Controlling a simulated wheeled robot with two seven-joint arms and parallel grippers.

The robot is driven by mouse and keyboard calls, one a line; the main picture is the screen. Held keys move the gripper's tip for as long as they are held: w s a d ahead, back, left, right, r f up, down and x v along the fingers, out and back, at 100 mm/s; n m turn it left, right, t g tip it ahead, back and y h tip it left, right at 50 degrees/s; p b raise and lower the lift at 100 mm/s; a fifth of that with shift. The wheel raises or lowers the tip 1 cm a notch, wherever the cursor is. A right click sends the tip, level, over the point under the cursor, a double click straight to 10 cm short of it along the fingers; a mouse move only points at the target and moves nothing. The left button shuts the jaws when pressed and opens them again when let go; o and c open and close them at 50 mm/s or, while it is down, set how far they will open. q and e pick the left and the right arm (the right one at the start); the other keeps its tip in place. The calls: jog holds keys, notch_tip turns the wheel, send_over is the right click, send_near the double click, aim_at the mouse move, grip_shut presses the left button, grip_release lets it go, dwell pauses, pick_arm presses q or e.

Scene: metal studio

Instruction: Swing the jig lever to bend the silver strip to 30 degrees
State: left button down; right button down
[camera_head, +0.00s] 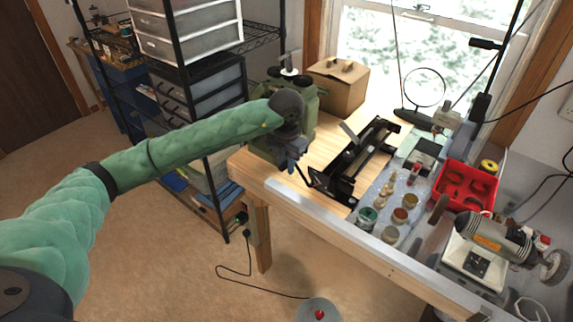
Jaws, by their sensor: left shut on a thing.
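The black jig (378,148) is on the wooden workbench, its long frame running diagonally from near the front edge toward the window. A short silver strip (349,131) sticks up at an angle on its left side; its exact bend angle cannot be told. My left gripper (293,165) comes in from the left, pointing down beside the jig's near left end. It is shut at a thin dark part that looks like the jig lever (306,179), which leads toward the jig. The fingertips are small and partly hidden by the wrist. My right gripper is not in view.
A green machine (305,103) stands close behind my left wrist, with a cardboard box (338,82) behind it. Right of the jig are several small jars (368,217), a red tray (466,185) and a bench grinder (492,236). Some bare wood (331,148) shows left of the jig.

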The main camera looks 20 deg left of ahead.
pick_arm(q)
jog(key=shift+f+b, duration=1.15)
jog(key=shift+f, duration=0.3)
jog(key=shift+s+d+f+b, duration=0.1)
jog(key=shift+d+f+b, duration=0.05)
jog(key=shift+f+b, duration=0.9)
jog(key=shift+f, duration=0.1)
jog(key=shift+d, duration=0.1)
